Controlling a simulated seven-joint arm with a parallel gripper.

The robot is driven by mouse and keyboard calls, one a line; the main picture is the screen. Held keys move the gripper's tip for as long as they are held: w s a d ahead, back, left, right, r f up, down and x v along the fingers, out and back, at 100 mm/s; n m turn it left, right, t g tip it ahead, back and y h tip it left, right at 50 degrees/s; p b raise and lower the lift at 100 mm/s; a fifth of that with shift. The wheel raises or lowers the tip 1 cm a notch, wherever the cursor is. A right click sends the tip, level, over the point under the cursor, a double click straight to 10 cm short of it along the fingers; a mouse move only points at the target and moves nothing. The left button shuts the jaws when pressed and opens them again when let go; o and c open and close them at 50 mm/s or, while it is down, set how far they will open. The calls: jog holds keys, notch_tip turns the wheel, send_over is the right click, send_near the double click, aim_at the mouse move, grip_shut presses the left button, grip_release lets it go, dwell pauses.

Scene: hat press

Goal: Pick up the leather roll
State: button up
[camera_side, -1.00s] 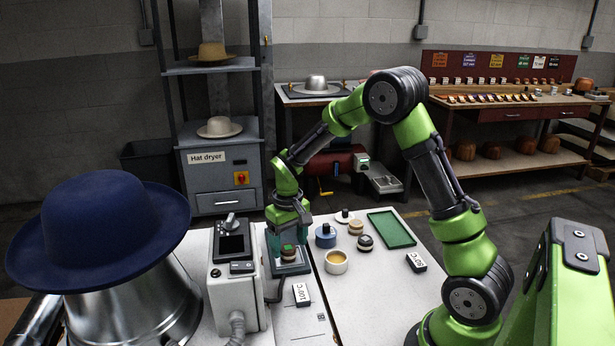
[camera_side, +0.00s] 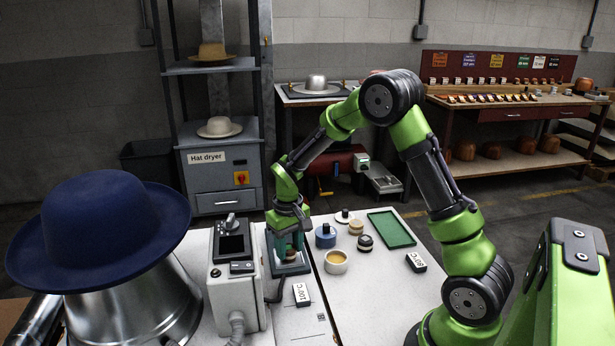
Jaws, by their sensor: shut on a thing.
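My gripper (camera_side: 288,245) points down over a dark teal plate (camera_side: 291,269) beside the grey control box. Its jaws are shut on a small round banded piece, the leather roll (camera_side: 292,257), with reddish-brown and pale parts showing. The fingers hide much of the roll, including its top. The roll is low over the plate; I cannot tell whether it still touches it.
To the right stand a blue pot (camera_side: 326,236), a tan bowl (camera_side: 336,263), several small round pieces and a green tray (camera_side: 391,229). A 100°C block (camera_side: 301,294) lies in front. The control box (camera_side: 236,275) and blue hat (camera_side: 100,230) are left.

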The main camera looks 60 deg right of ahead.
aim_at(291, 249)
jog(key=shift+r, duration=0.15)
jog(key=r, duration=0.3)
jog(key=shift+s+r, duration=0.25)
jog(key=s+a+r, duration=0.1)
jog(key=s+a, duration=0.2)
jog(key=s, duration=1.1)
jog(key=s+d+m, duration=0.5)
jog(key=s+d, duration=0.1)
jog(key=d, duration=0.3)
jog(key=s+d+m, duration=0.5)
jog(key=d, duration=0.3)
jog(key=w+d, duration=0.3)
jog(key=d, duration=0.1)
jog(key=w+d+f, duration=0.1)
jog(key=w+d, duration=0.1)
jog(key=d, duration=0.2)
jog(key=w+d+f, duration=0.1)
jog(key=w+d, duration=0.2)
jog(key=d, duration=0.2)
jog(key=shift+w+f, duration=0.2)
jog(key=shift+w, duration=0.15)
jog(key=shift+w+d, duration=0.1)
jog(key=shift+f, duration=1.75)
jog(key=shift+f, duration=0.15)
